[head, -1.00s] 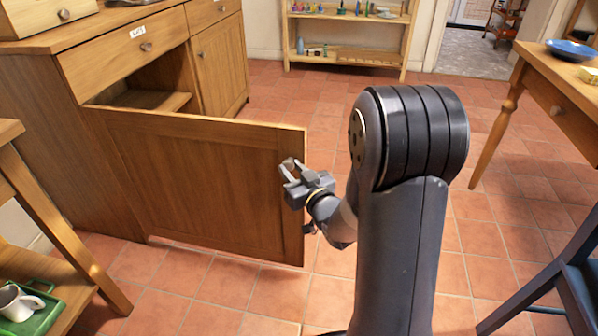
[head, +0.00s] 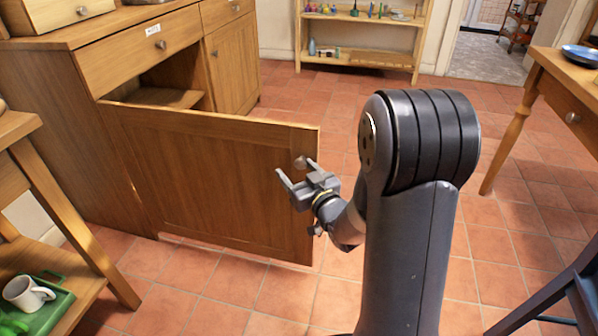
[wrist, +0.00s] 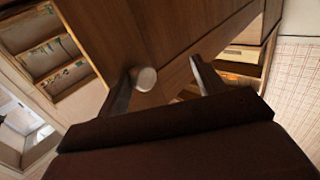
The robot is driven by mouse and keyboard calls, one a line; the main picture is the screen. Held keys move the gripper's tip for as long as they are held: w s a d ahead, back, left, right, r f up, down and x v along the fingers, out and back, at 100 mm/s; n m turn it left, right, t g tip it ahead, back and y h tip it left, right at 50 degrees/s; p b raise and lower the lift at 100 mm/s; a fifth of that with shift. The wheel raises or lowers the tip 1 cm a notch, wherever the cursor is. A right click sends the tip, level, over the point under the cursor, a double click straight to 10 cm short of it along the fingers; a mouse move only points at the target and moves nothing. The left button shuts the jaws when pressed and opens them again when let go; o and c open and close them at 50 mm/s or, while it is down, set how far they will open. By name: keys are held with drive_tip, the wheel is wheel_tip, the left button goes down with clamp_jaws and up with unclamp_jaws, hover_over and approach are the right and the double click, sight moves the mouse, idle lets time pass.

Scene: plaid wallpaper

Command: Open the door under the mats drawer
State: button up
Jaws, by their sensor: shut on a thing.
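The wooden cabinet door (head: 215,185) under the labelled drawer (head: 140,48) stands swung far out from the cabinet. Its round knob (head: 300,162) is near the top of the free edge; it also shows in the wrist view (wrist: 143,78). My gripper (head: 297,173) is in front of the door face at the knob. Its two fingers are spread wide apart. In the wrist view the knob lies close beside the left finger, with a clear gap to the right finger. I cannot tell whether the left finger touches the knob. The cabinet inside is partly hidden by the door.
A low wooden stand with a green tray (head: 60,305) and a white mug (head: 27,293) is at the left front. A table (head: 560,100) and a blue stool or chair (head: 560,290) are at the right. A shelf (head: 365,57) stands behind. Tiled floor is clear beyond the door.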

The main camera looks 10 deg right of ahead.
drive_tip(key=p+v, duration=0.2)
drive_tip(key=v, duration=0.8)
drive_tip(key=shift+s, duration=0.35)
drive_tip(key=shift+d, duration=0.1)
drive_tip(key=shift+s, duration=0.1)
